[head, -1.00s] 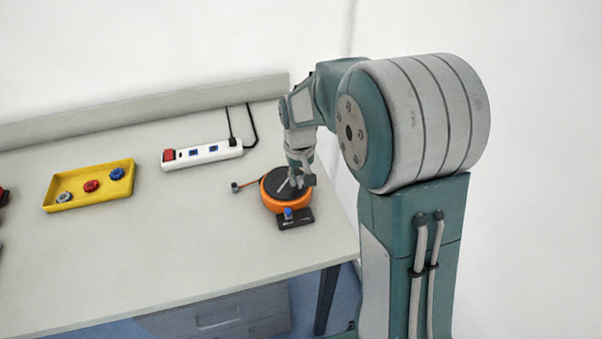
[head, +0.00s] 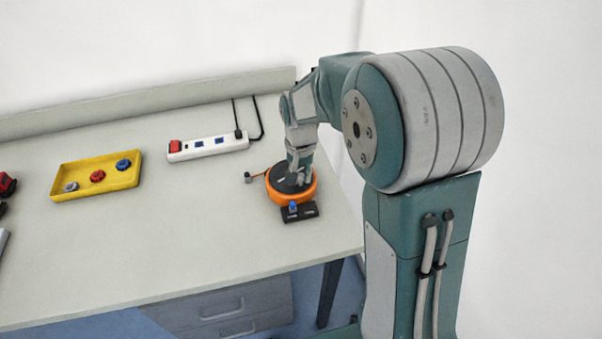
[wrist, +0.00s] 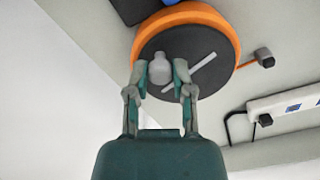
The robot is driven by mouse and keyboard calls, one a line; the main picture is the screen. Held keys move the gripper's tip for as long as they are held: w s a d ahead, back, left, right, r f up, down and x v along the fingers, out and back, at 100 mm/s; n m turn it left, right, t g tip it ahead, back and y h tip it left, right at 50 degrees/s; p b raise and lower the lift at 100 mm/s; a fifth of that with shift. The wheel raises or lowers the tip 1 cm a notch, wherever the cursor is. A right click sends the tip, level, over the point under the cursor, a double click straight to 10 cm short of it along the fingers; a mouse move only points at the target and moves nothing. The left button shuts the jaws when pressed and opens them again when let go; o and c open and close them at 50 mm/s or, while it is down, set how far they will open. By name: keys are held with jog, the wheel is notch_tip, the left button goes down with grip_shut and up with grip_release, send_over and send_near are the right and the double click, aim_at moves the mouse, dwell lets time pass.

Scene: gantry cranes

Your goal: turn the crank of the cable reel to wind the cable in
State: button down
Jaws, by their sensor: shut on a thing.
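The cable reel (head: 274,194) is a round orange drum with a dark top, near the right end of the table. It also fills the upper middle of the wrist view (wrist: 232,38). A grey crank knob (wrist: 160,69) stands on the dark disc, beside a light grey bar (wrist: 190,73). My gripper (wrist: 160,74) is shut on the knob, one finger on each side; in the head view (head: 297,178) it reaches down onto the reel's top and hides part of it. A short orange cable (head: 258,175) runs from the reel to a small dark plug (head: 248,178) on the table.
A black base with a blue piece (head: 293,207) sits at the reel's front. A white power strip (head: 208,147) with a red switch lies behind left. A yellow tray (head: 95,176) holds grey, red and blue knobs. Bare tabletop lies between tray and reel.

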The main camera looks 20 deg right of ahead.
jog(key=shift+c, duration=2.4)
grip_release()
jog(key=shift+a, duration=0.1)
notch_tip(320, 180, up, 12)
jog(key=shift+f, duration=0.1)
